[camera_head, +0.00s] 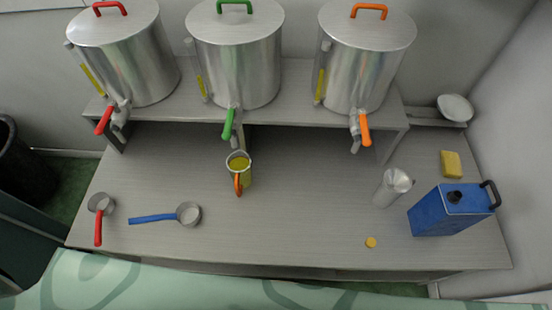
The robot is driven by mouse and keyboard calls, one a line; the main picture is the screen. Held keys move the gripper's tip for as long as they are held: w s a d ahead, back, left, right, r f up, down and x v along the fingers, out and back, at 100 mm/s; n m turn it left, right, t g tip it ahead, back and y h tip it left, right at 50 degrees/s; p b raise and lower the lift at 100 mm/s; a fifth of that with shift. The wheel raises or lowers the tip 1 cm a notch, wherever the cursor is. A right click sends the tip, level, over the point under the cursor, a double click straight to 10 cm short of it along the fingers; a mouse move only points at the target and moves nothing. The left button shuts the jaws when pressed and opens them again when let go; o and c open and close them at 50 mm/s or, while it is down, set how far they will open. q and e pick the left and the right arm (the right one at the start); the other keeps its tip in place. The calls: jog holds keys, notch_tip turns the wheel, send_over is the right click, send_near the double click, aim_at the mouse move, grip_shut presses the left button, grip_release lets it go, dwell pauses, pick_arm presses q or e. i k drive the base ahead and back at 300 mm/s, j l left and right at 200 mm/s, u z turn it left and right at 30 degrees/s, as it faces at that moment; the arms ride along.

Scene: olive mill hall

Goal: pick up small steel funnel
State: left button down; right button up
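A small steel piece (393,187), the likeliest small steel funnel, stands on the steel table (310,210) at the right, left of the blue canister (446,211). It has a round, shiny upper part over a pale, narrower body. It is too small to tell its exact shape or which way up it is. Nothing is touching it from above. Neither of my grippers is in the head view.
Three steel tanks with red (122,55), green (236,52) and orange (366,57) taps stand on a raised shelf behind. A jug (243,171), red-handled (104,204) and blue-handled (187,215) ladles, yellow cap (370,242) and yellow sponge (451,164) lie around.

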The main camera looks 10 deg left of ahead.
aim_at(396, 181)
jog(key=z, duration=1.1)
